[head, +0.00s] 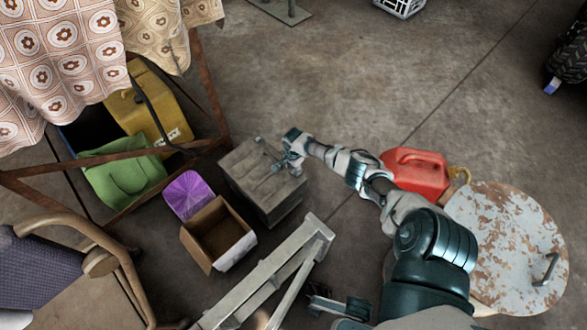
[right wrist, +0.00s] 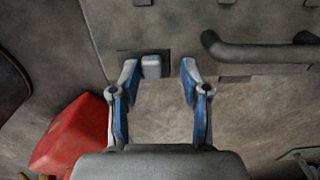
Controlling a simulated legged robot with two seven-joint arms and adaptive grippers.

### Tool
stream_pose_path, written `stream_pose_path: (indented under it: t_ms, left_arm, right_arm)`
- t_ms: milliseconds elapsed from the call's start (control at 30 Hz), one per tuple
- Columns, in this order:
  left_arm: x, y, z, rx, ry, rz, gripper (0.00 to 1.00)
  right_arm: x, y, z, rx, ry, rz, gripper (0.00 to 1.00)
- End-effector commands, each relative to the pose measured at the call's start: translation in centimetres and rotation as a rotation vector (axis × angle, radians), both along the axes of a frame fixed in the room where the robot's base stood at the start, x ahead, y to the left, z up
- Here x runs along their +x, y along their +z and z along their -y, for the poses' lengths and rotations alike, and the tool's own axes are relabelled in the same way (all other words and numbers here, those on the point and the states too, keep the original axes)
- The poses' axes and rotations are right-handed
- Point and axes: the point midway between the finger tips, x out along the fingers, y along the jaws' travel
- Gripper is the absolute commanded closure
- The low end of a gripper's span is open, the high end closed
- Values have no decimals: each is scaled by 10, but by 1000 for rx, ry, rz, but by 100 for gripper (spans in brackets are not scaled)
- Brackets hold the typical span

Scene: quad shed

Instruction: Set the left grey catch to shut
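A grey case (head: 262,178) stands on the concrete floor, left of the middle in the head view. My right gripper (head: 279,162) is over its top. In the right wrist view a small pale grey catch (right wrist: 151,66) sits on a dark plate on the case. My right gripper (right wrist: 157,78) is open, with its blue-padded fingertips on either side of that catch and a gap showing to each. I cannot tell whether the catch is open or shut. A dark part low in the head view, perhaps my left gripper (head: 340,305), is too unclear to read.
A dark bar handle (right wrist: 262,52) is right of the catch. An open cardboard box (head: 218,236) and a grey metal frame (head: 270,275) stand near the case. A red fuel can (head: 417,172) and a rusty round lid (head: 505,245) are to the right.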

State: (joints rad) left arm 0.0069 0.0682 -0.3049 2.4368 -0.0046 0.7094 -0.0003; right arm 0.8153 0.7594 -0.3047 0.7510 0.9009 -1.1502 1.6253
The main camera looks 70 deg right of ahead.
Motion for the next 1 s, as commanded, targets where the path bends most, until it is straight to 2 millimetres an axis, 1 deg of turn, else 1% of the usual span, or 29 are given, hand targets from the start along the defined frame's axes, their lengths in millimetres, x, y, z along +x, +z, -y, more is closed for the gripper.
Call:
stream_pose_path:
  t_ms: [167, 200, 267, 333, 467, 600, 733, 833, 1000]
  left_arm:
    - [0, 0, 0, -2, 1, -1, 45]
    - [-3, 1, -1, -3, 2, 2, 45]
    - [-4, 2, -2, -3, 2, 2, 45]
    - [-4, 1, -2, -3, 2, 2, 45]
    - [-4, 2, -2, -3, 1, 3, 45]
    - [-3, 2, -2, -3, 1, 3, 45]
    - [-3, 1, -1, -3, 1, 3, 45]
    - [-3, 1, -1, -3, 1, 2, 45]
    - [-3, 1, -1, -3, 1, 2, 45]
  right_arm:
    - [-1, 0, -2, 2, 0, -2, 54]
    - [-1, 1, -2, 3, 0, -3, 54]
    - [-1, 4, -2, 3, 1, -3, 54]
    - [0, 12, -1, 3, 2, -1, 54]
    - [-1, 33, -1, -1, 4, -3, 54]
    - [0, 67, 0, 0, 4, -1, 54]
    - [0, 93, 0, 1, 2, -2, 54]
    - [0, 106, 0, 1, 1, -3, 54]
    - [0, 117, 0, 3, 0, -3, 54]
